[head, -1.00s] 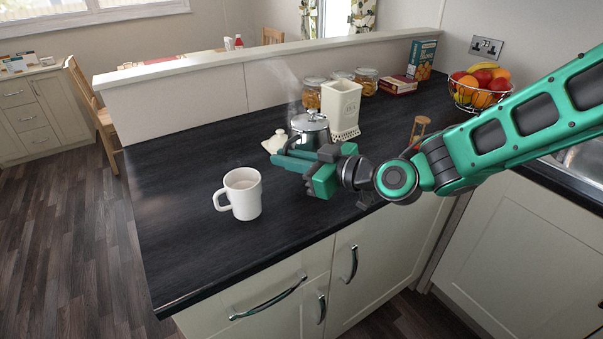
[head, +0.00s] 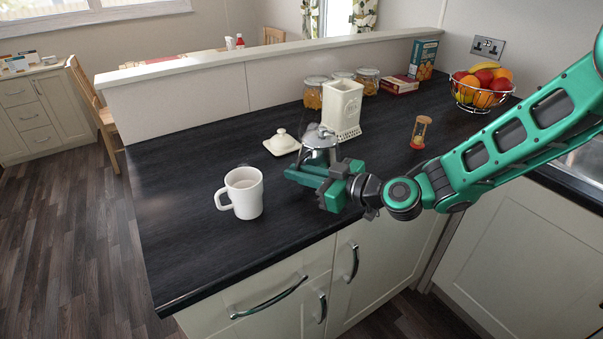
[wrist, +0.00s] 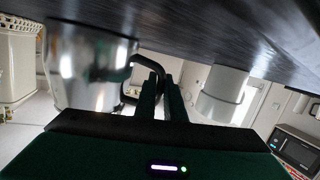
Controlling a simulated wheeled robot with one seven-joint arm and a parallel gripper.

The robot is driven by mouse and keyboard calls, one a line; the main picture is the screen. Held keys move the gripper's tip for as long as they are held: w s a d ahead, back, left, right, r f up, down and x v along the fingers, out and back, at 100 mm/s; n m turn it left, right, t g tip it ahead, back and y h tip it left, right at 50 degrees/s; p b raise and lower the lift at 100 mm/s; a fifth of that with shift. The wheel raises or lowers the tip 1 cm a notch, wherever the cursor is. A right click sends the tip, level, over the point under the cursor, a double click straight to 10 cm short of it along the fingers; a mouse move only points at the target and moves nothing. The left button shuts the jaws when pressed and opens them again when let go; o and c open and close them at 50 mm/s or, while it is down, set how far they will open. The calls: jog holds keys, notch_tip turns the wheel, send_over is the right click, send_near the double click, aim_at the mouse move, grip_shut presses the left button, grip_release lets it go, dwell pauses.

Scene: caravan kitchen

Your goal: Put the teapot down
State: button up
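The shiny metal teapot (head: 318,155) is upright over the dark worktop (head: 190,170), in front of the cream canister. In the wrist view the teapot (wrist: 88,70) is at the left, its dark handle reaching to the fingers. My gripper (head: 305,178) partly covers the teapot in the head view. In the wrist view its fingers (wrist: 160,95) are close together at the handle, apparently shut on it. The teapot's base is very near the worktop; whether it touches is not clear.
The cream canister (head: 342,105), glass jars (head: 313,95), an hourglass (head: 420,132) and a fruit basket (head: 481,88) stand behind and right. The worktop's left part is clear.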

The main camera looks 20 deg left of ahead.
jog(key=o, duration=0.4)
jog(key=shift+d, duration=0.1)
jog(key=v, duration=1.1)
jog(key=shift+s+d+r, duration=0.15)
jog(key=shift+s+d, duration=0.05)
jog(key=shift+d, duration=0.15)
